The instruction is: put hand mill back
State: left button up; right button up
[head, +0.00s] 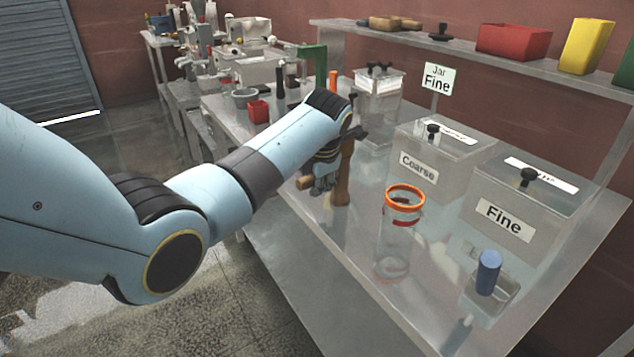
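The hand mill looks to be the brown wooden upright body (343,178) near the front edge of the metal bench (350,270). My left gripper (324,183) points down right beside it, on its left, under my blue wrist. The gripper's fingers partly overlap the mill, and my wrist covers its top. A short light-wood piece (305,183) sticks out left of the fingers; I cannot tell what it belongs to. I cannot tell whether the fingers are closed on the mill or whether it touches the bench. My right gripper is not in view.
A clear jar with an orange rim (404,198) stands to the right. Behind it are clear bins labelled Coarse (418,166) and Fine (505,222). A blue-handled scoop (488,272) is at front right. A shelf (450,50) holds red and yellow containers. A green stand (321,65) is behind my wrist.

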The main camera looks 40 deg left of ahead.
pick_arm(q)
jog(key=o, duration=0.5)
jog(key=shift+o, duration=0.2)
jog(key=shift+s+d+r, duration=0.1)
jog(key=shift+r, duration=0.35)
jog(key=v, duration=1.1)
jog(key=shift+r, duration=0.2)
